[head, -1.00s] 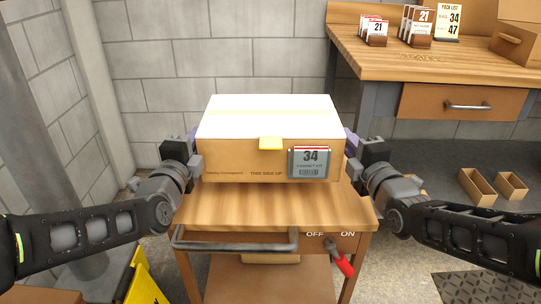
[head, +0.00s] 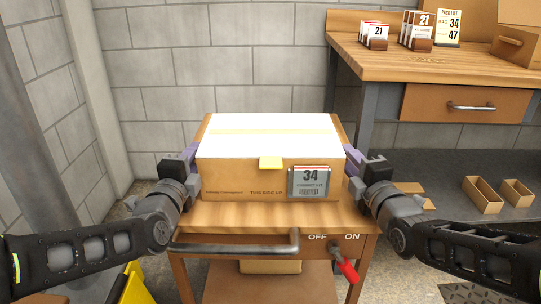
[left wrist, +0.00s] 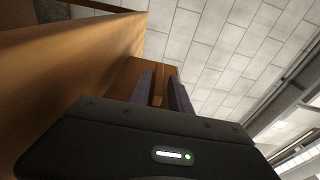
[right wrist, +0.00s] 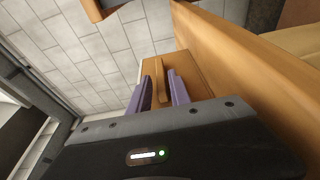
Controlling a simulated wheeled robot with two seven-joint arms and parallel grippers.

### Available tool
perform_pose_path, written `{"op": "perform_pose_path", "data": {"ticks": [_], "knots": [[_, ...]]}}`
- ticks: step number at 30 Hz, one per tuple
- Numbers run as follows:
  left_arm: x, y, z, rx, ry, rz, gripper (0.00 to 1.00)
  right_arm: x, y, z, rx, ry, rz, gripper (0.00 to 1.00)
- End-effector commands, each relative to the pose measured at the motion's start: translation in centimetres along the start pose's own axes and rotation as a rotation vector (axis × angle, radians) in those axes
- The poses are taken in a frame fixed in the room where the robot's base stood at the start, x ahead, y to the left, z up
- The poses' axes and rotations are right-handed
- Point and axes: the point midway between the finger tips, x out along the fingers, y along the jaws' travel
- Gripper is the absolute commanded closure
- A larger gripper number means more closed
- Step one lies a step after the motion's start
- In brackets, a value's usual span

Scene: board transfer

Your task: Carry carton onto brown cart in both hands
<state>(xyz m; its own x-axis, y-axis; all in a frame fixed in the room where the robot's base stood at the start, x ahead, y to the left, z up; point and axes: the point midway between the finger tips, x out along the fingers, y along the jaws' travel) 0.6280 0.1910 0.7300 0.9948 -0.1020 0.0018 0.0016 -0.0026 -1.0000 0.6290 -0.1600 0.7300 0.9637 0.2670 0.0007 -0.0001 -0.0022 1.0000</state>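The brown carton (head: 240,180) has a pale top, a yellow tab and a "34" label on its front. It is level over the wooden top of the brown cart (head: 250,220); I cannot tell whether its underside touches. My left gripper (head: 188,158) is at the carton's left side and my right gripper (head: 354,160) at its right side. In the left wrist view, the purple fingers (left wrist: 162,92) flank a brown strip on the carton's side. In the right wrist view, the fingers (right wrist: 161,90) close around a similar strip (right wrist: 161,78).
The cart has a grey handle bar (head: 235,246) and a red lever (head: 347,271) near OFF/ON marks. A wooden bench (head: 400,65) with number cards stands at the back right. Small open boxes (head: 482,196) lie on the right. A yellow object (head: 138,285) is at lower left.

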Motion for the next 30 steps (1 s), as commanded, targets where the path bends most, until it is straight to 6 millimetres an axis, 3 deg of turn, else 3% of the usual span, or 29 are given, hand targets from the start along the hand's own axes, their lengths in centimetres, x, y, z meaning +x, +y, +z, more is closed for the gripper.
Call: {"op": "perform_pose_path", "data": {"ticks": [3, 14, 24, 30], "knots": [[0.0, 0.0, -0.2, 0.001, 0.004, 0.001, 0.66, 0.0, 0.0, -0.2, -0.001, 0.004, -0.001, 0.66], [-0.6, 0.0, -0.4, 0.003, 0.009, 0.001, 0.66, 0.0, 0.0, -0.4, -0.002, 0.009, -0.001, 0.66], [-5.5, 0.0, -0.3, 0.003, 0.006, 0.000, 0.66, 0.0, 0.0, -0.5, -0.002, 0.010, -0.001, 0.66], [-7.4, 0.0, -0.2, 0.002, 0.006, 0.001, 0.66, 0.0, 0.0, -0.5, -0.002, 0.010, -0.001, 0.66]]}}
